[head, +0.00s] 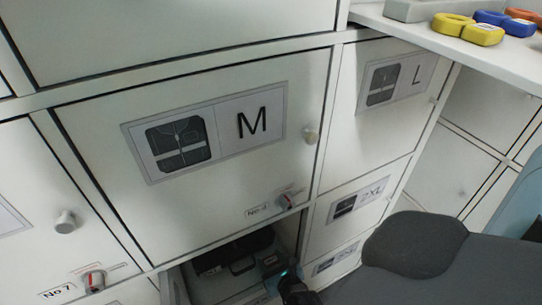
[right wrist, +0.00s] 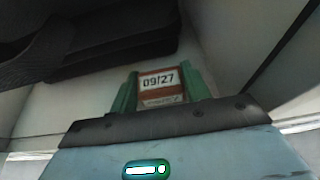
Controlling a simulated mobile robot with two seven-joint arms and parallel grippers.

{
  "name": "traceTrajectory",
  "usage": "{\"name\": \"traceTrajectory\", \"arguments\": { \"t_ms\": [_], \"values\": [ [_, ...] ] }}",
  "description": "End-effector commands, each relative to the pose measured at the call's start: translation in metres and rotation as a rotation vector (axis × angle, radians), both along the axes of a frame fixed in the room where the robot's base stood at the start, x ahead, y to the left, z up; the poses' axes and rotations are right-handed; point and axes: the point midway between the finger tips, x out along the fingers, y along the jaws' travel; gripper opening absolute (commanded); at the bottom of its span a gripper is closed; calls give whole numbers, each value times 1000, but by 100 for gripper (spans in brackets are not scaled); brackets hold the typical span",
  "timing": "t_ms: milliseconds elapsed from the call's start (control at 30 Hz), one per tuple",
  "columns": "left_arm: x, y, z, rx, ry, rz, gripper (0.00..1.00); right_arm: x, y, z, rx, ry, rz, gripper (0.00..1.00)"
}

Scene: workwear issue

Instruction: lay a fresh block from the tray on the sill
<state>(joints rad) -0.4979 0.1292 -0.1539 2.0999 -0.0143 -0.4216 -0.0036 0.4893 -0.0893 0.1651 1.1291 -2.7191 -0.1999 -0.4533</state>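My right gripper (right wrist: 160,80) reaches into the open compartment low in the locker front. Its two green fingers stand against both sides of a small reddish-brown block (right wrist: 160,93) with a white label reading 09/27. In the head view only a dark part of this gripper and a small teal light show at the compartment's opening, and the block cannot be made out clearly. Whether the block touches the compartment floor I cannot tell. I cannot identify the tray or the sill for certain. My left gripper is in neither view.
A black folded item (head: 232,254) lies inside the compartment; it also shows in the right wrist view (right wrist: 115,45). Closed doors marked M (head: 230,190), L (head: 375,125) and 2XL (head: 350,215) surround it. A white counter (head: 440,45) at top right bears yellow and blue pieces.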

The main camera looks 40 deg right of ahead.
Motion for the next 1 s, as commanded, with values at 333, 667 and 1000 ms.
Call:
{"name": "traceTrajectory", "arguments": {
  "t_ms": [333,667,1000],
  "values": [
    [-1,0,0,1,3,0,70,0,0,1,0,-1,0,66],
    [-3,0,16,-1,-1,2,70,-16,3,13,-1,0,0,66],
    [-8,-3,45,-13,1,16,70,-75,18,41,-1,-2,0,66]
  ]
}}
